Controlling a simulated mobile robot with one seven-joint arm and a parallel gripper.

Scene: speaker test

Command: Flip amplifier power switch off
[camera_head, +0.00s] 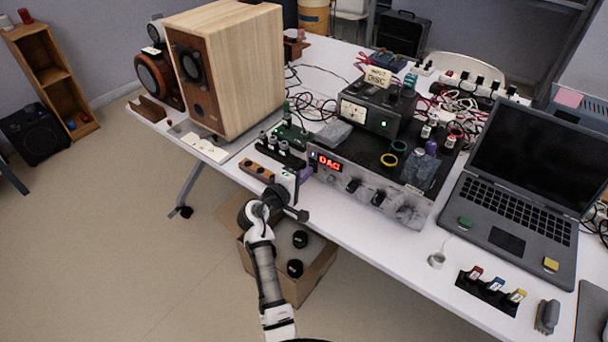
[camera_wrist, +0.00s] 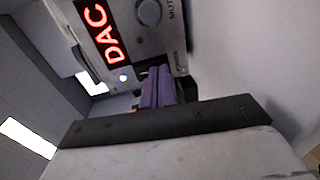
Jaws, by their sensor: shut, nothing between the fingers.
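The amplifier (camera_head: 365,182) is a wide silver-fronted unit on the white table, with a lit red DAC display (camera_head: 329,163) at the left of its front. In the wrist view its front panel (camera_wrist: 160,40) fills the top, with the DAC display (camera_wrist: 103,32), a MUTE knob (camera_wrist: 149,11) and a small lit dot (camera_wrist: 123,77). My gripper (camera_wrist: 157,72) has purple fingers, shut and empty, close to the panel's edge beside the dot. I cannot tell whether they touch it. The power switch is not clear; the fingers may hide it. In the head view my gripper (camera_head: 305,173) is at the amplifier's left end.
A black meter unit (camera_head: 375,108) stands on the amplifier. A laptop (camera_head: 510,205) is to the right and a wooden speaker (camera_head: 240,70) to the left. Small green and wooden items crowd the table left of my gripper. An open cardboard box (camera_head: 318,275) is on the floor below.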

